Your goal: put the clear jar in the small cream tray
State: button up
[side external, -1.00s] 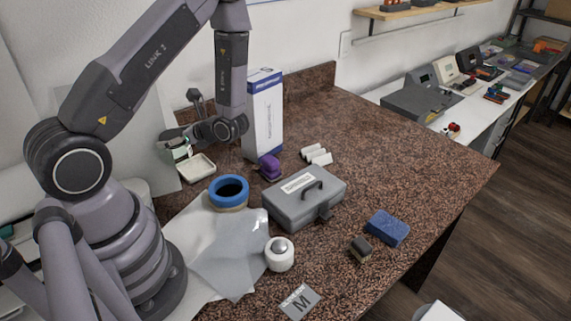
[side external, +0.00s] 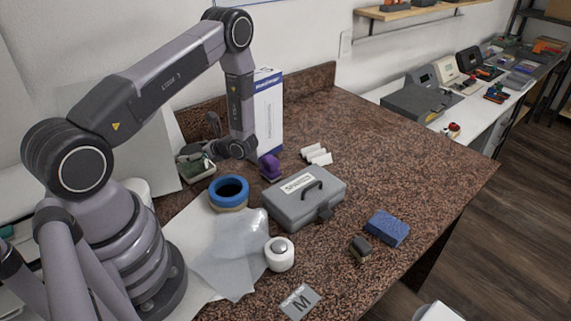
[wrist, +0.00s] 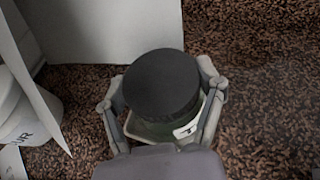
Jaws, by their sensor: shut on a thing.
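The clear jar with a round black lid (wrist: 161,84) is between the fingers of my gripper (wrist: 163,110) in the wrist view. Its greenish see-through body shows below the lid. The small cream tray (wrist: 133,131) shows partly beneath the jar, its rim visible past the jar's side. In the side view my gripper (side external: 197,160) is low at the tray's spot and hides much of the tray and jar. I cannot tell whether the jar touches the tray floor.
A tall white-and-blue box (side external: 268,110) stands just right of my gripper. A purple item (side external: 270,168), a blue tape roll (side external: 229,190) and a grey metal case (side external: 304,200) are nearby. A pale panel (wrist: 110,30) stands behind the tray.

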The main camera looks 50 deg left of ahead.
jog(key=shift+f, duration=0.1)
jog(key=o, duration=1.2)
jog(key=shift+c, duration=0.2)
